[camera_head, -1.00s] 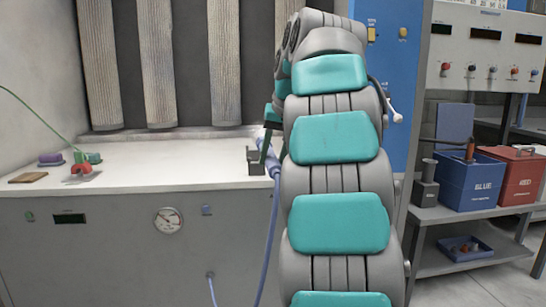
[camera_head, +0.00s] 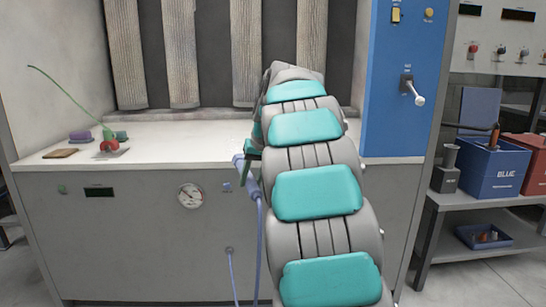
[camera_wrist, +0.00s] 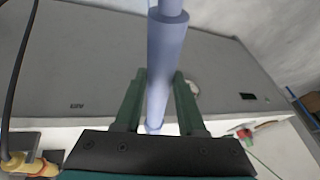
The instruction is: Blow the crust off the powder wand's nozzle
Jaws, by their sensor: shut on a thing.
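My gripper (camera_wrist: 155,105), with green fingers, is shut around a long lavender-blue wand (camera_wrist: 160,65) in the wrist view. The wand runs from between the fingers up past the top edge of that view. In the head view the wand (camera_head: 253,182) hangs tilted in front of the white counter's front edge, left of my arm, with a blue hose below it. My gripper is mostly hidden behind my arm there. The nozzle and any crust on it cannot be made out. A red-and-green tool (camera_head: 109,146) with a thin green line lies on the counter's left part.
The white counter (camera_head: 190,138) has a brown pad (camera_head: 60,153) and a purple block (camera_head: 80,136) at left; its middle is clear. Pleated filters hang behind. A blue panel (camera_head: 395,130) with a lever stands right. A blue bin (camera_head: 492,170) stands on the shelf at right.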

